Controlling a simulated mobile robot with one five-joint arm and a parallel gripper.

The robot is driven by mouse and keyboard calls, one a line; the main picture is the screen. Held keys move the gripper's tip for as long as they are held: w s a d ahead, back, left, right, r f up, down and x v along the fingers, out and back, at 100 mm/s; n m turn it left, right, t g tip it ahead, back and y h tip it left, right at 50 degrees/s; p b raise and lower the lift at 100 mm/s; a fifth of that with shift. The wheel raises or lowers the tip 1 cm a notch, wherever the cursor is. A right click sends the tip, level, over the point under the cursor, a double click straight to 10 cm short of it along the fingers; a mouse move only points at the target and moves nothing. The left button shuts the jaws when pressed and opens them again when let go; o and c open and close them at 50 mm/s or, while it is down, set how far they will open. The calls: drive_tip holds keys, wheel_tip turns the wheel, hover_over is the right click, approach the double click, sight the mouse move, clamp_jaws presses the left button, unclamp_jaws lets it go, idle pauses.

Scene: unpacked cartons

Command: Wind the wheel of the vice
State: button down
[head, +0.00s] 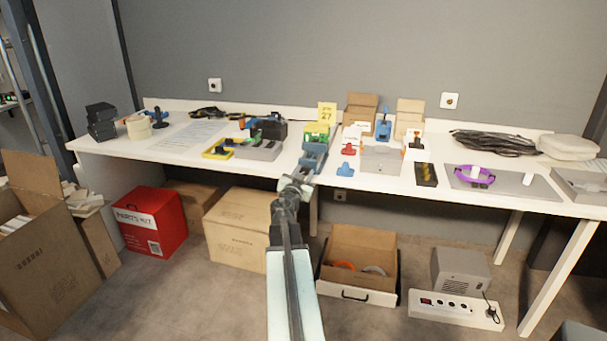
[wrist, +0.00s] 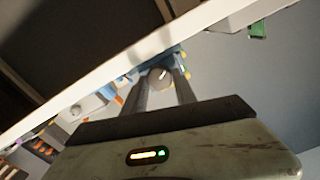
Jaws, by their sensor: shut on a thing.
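The blue vice (head: 314,158) is at the front edge of the white table, near its middle in the head view. In the wrist view part of the blue vice (wrist: 172,58) shows beyond my fingers. Its round grey wheel (wrist: 160,76) sits between my two fingertips. My gripper (wrist: 160,84) is shut on the wheel, with one finger on each side. In the head view my gripper (head: 299,178) reaches the vice from the front, and my arm hides most of the wheel.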

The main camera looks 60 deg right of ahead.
drive_tip(key=shift+a, duration=0.1)
drive_tip(key=n, duration=0.5)
drive_tip(key=shift+w, duration=0.1)
drive_tip(key=n, duration=0.4)
drive_tip(key=shift+a+n, duration=0.1)
drive_tip(key=shift+n, duration=0.2)
drive_tip(key=n, duration=0.5)
drive_tip(key=shift+w+f, duration=0.1)
drive_tip(key=n, duration=0.4)
drive_tip(key=shift+n, duration=0.4)
drive_tip(key=n, duration=0.3)
drive_tip(key=shift+f+n, duration=0.1)
drive_tip(key=shift+n, duration=0.3)
drive_tip(key=n, duration=0.9)
drive_tip(key=shift+f+b, duration=0.1)
drive_tip(key=shift+b, duration=0.2)
drive_tip(key=shift+n, duration=1.9)
